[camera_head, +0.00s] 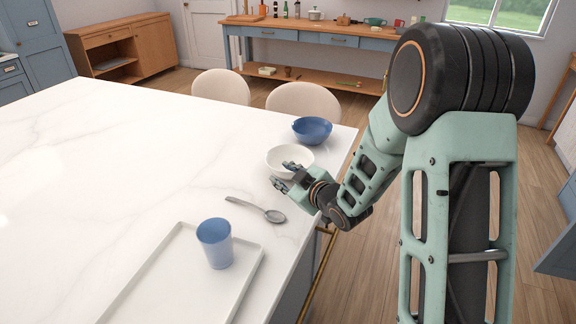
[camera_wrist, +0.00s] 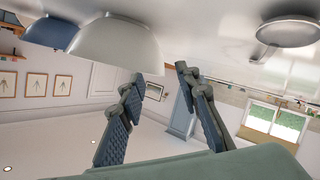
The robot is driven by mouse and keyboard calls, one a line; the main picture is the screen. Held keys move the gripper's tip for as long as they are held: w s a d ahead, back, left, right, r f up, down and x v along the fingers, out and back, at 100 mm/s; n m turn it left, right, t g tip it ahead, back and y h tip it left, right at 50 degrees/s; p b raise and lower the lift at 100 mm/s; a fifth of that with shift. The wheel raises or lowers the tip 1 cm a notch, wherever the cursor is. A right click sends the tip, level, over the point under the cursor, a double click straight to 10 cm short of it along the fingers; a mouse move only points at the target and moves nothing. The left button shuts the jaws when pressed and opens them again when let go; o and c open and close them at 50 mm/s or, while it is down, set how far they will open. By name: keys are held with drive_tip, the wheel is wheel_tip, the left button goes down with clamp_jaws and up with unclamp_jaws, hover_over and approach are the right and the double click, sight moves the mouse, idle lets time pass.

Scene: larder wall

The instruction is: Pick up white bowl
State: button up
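The white bowl (camera_head: 284,155) stands upright on the white marble counter, near its right edge. My gripper (camera_head: 282,174) is at the bowl's near side, and its fingers overlap the bowl's near rim in the head view. In the wrist view, which appears upside down, the white bowl (camera_wrist: 112,42) is at the upper left. My gripper (camera_wrist: 158,78) shows there with its two fingers apart and nothing held between them. One fingertip lies close to the bowl's rim; I cannot tell whether it touches.
A blue bowl (camera_head: 312,130) stands just behind the white bowl. A spoon (camera_head: 257,209) lies nearer on the counter. A blue cup (camera_head: 214,243) stands on a white tray (camera_head: 152,262) at the front. The counter's left part is clear. Two chairs (camera_head: 221,86) stand beyond the far edge.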

sight(278, 171)
drive_tip(key=shift+p+x, duration=0.45)
drive_tip(key=shift+x, duration=2.8)
drive_tip(key=shift+r, duration=0.1)
drive_tip(key=shift+c, duration=0.2)
clamp_jaws()
